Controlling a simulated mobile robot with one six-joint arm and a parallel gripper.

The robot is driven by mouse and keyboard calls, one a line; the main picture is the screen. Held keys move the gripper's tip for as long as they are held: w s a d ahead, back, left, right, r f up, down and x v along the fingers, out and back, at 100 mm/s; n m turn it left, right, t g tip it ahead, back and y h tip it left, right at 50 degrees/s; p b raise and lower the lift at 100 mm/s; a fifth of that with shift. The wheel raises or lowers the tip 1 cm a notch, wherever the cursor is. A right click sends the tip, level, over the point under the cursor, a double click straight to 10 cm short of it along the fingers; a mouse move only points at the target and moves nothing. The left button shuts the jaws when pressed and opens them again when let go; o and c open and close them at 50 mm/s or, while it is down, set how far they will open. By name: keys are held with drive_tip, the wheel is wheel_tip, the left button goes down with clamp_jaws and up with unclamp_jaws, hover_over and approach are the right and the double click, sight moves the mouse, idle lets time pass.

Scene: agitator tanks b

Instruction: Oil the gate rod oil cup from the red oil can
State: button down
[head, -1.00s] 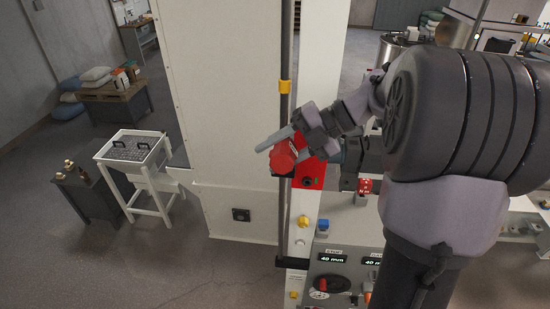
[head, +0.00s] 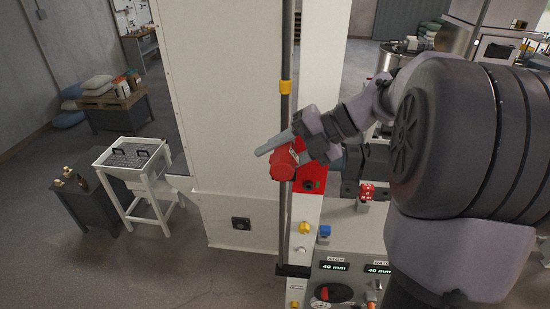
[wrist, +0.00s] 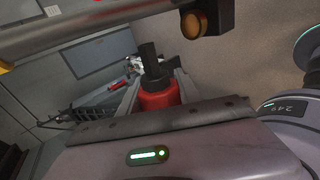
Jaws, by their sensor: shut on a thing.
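The red oil can (head: 284,166) is held in my gripper (head: 278,154), in front of the grey gate rod (head: 286,50) in the head view. In the wrist view the can (wrist: 160,97) sits between both fingers, with a dark top pointing away from the wrist. The rod (wrist: 90,30) crosses the upper left there. A black bracket at its end carries a round amber part (wrist: 193,24), which may be the oil cup; I cannot tell for sure. The can and this part are apart. The can's spout tip is not clear.
Yellow (head: 304,227) and blue (head: 324,232) knobs and a control panel (head: 345,280) lie below.

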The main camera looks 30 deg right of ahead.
wheel_tip(320, 180, up, 4)
drive_tip(key=p, duration=0.3)
drive_tip(key=shift+r+p, duration=0.15)
drive_tip(key=shift+p, duration=0.25)
drive_tip(key=shift+r, duration=2.05)
drive_tip(key=shift+w+d+f+n+t+b, duration=0.15)
drive_tip(key=shift+n+t+b, duration=0.2)
drive_tip(key=shift+b, duration=0.65)
drive_tip(key=t+b, duration=0.1)
drive_tip(key=b, duration=0.1)
drive_tip(key=n+t+h+b, duration=0.1)
drive_tip(key=b, duration=0.1)
drive_tip(key=shift+r+n+h+b, duration=0.2)
drive_tip(key=shift+n+h+b, duration=0.05)
drive_tip(key=shift+h+b, duration=0.1)
drive_tip(key=shift+r, duration=0.2)
drive_tip(key=shift+w, duration=0.1)
drive_tip(key=shift+b, duration=0.35)
